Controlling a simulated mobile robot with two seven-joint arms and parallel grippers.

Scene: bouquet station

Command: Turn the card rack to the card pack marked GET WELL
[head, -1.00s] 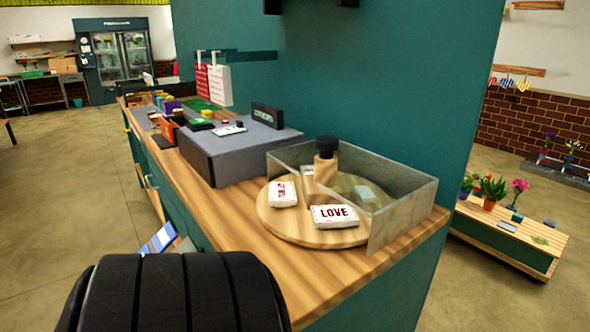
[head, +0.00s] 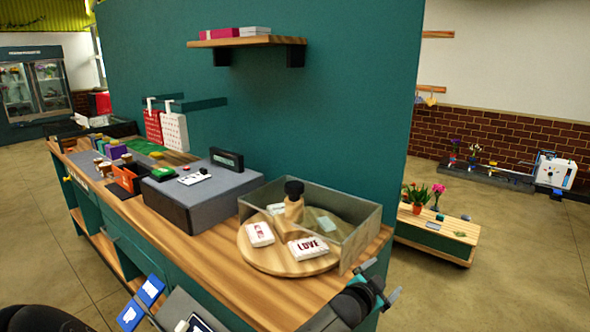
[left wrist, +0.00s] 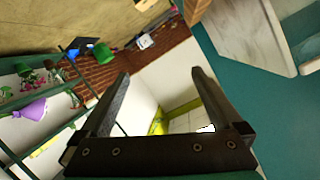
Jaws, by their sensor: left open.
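The card rack is a round wooden turntable (head: 262,262) on the counter, with a wooden post and black knob (head: 293,188) at its middle. A white pack marked LOVE (head: 308,247) faces the front right. Another white pack with a red mark (head: 260,234) lies at the front left, its words too small to read. Paler packs (head: 326,224) sit behind the clear guard; I cannot read them, so I cannot tell which is GET WELL. My left gripper (head: 380,284) is open and empty, right of the turntable near the counter's end, apart from it. Its open fingers show in the left wrist view (left wrist: 158,75). My right gripper is out of view.
A clear-walled guard (head: 362,238) encloses the back and right of the turntable; its front left is open. A grey box (head: 200,205) stands left of it. A teal wall (head: 330,120) with a shelf (head: 247,41) rises behind. Bare counter (head: 235,290) lies in front.

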